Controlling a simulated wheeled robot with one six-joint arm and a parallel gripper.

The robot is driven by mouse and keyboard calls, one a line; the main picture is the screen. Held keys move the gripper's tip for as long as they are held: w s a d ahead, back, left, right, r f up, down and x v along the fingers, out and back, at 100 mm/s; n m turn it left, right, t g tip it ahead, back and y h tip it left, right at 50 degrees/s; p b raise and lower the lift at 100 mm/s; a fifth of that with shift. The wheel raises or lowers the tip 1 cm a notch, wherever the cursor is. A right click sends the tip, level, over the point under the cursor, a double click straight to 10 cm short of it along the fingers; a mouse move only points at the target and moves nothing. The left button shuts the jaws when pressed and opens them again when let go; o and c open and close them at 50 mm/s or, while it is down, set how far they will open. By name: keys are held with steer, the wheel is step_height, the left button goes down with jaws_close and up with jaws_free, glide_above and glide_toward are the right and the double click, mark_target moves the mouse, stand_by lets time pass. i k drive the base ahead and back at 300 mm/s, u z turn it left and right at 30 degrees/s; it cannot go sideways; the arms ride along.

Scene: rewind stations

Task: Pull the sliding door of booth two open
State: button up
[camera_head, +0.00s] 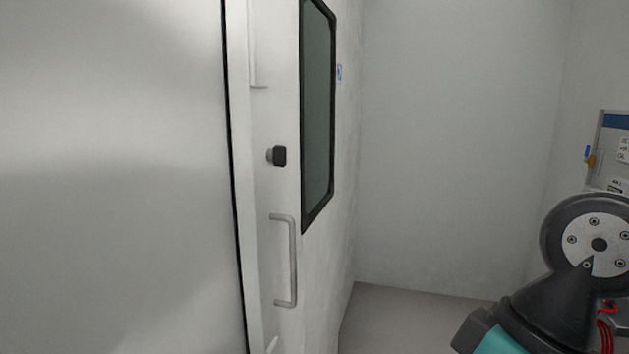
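A white door panel (275,115) stands left of centre, seen at a steep angle. It carries a vertical grey bar handle (292,262) low down and a small black knob (279,156) above it. My gripper is not in view. Part of my arm (560,290), with a dark round joint and a teal section, shows at the lower right, well apart from the handle. No booth number is readable, and I cannot tell whether the door is fully shut.
A large plain pale panel (110,180) with a black edge fills the left. A dark-framed window (318,115) is right of the handle, near a small blue sign (339,73). A board with papers (615,150) hangs at the far right. Grey floor (400,315) shows clear in the middle.

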mark_target(286, 61)
steer(key=k, duration=1.3)
steer(key=z, duration=0.6)
steer(key=i, duration=1.95)
steer(key=u, duration=0.7)
